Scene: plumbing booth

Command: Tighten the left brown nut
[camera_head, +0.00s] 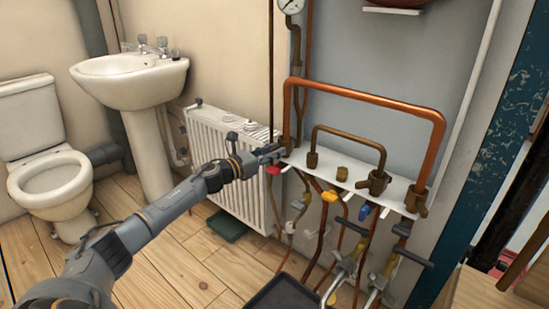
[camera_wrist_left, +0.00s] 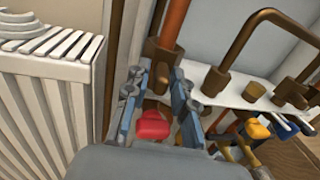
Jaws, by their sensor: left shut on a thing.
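The left brown nut (camera_head: 287,146) sits at the foot of the large copper pipe's left leg, on the white shelf. In the left wrist view the brown nut (camera_wrist_left: 163,58) is just beyond and between the fingertips. My left gripper (camera_head: 274,152) reaches in from the left at shelf height and is shut on this nut. In the left wrist view its two blue-grey fingers (camera_wrist_left: 158,88) stand on either side of the nut, which they partly hide. My right gripper is not in view.
A white radiator (camera_head: 225,160) stands close to the left of my gripper. A red valve handle (camera_wrist_left: 152,125) lies just below the fingers. Another copper pipe (camera_head: 350,132) and more brown fittings (camera_head: 378,182) are to the right. Several valves hang under the white shelf (camera_head: 325,176).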

